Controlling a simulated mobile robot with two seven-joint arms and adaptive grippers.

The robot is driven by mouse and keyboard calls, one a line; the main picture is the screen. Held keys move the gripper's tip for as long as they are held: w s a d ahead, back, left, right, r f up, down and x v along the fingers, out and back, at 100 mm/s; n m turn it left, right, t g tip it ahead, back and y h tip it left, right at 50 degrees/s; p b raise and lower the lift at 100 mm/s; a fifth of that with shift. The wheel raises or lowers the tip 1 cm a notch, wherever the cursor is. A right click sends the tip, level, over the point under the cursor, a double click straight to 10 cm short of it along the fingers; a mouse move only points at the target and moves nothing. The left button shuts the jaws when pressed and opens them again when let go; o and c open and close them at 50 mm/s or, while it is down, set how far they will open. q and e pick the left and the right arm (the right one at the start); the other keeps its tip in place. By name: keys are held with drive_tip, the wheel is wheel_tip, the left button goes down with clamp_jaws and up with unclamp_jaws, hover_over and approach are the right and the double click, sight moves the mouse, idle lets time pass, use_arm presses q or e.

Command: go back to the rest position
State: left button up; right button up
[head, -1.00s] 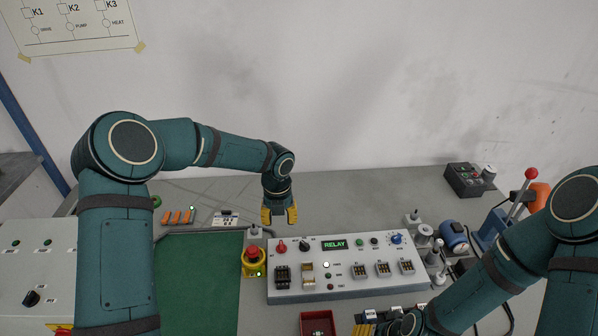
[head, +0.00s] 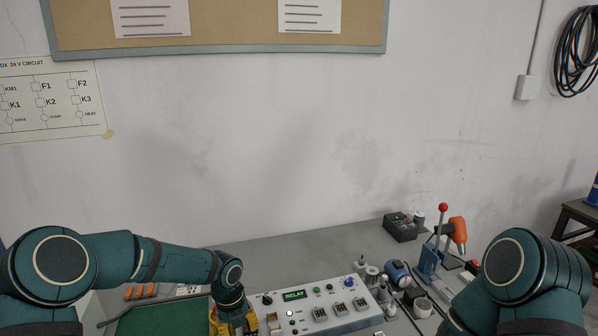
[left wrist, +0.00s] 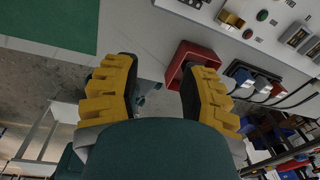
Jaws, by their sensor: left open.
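My left gripper (head: 232,324) is in front of the left end of the relay panel (head: 318,302) and hides part of it. In the left wrist view its two yellow fingers (left wrist: 157,88) stand wide apart with nothing between their tips. A red tray (left wrist: 178,66) lies beyond them, partly behind the right finger. The panel (left wrist: 262,42) is farther up and right in that view. My right arm comes in at the lower right of the head view; its gripper is out of frame.
A green mat (head: 160,318) lies left of the panel. A lever press with a red knob (head: 430,260), a blue motor (head: 398,273) and a dark box (head: 401,227) stand at the right. The tabletop behind the panel is clear. A pinboard (head: 250,47) hangs above.

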use_arm(q)
drive_tip(key=s+d+f+n+h, duration=0.1)
drive_tip(key=s+d+f+n, duration=0.1)
drive_tip(key=n, duration=0.3)
drive_tip(key=s+d+f+n+h, duration=0.1)
drive_tip(key=s+d+f+n, duration=0.1)
drive_tip(key=n, duration=0.4)
drive_tip(key=s+d+f+n+h, duration=0.1)
drive_tip(key=s+d+f+n, duration=0.2)
drive_tip(key=s+f+n, duration=0.1)
drive_tip(key=shift+s+f+n+h, duration=0.2)
drive_tip(key=shift+s+n, duration=0.15)
drive_tip(key=shift+s, duration=0.2)
drive_tip(key=shift+s+f+n+h, duration=0.1)
drive_tip(key=shift+s+n+h, duration=0.1)
drive_tip(key=shift+s+n, duration=0.25)
drive_tip(key=s+a+f+n+t+y, duration=0.1)
drive_tip(key=s+a+f+n+t, duration=0.15)
drive_tip(key=s+n, duration=1)
wheel_tip(320, 180, down, 8)
drive_tip(key=w+n+b, duration=0.2)
drive_tip(key=n+b, duration=0.1)
drive_tip(key=b, duration=0.3)
drive_tip(key=shift+w+r, duration=0.25)
drive_tip(key=shift+w, duration=0.15)
use_arm(e)
wheel_tip(320, 180, down, 7)
drive_tip(key=shift+w+a, duration=0.15)
drive_tip(key=shift+w, duration=0.2)
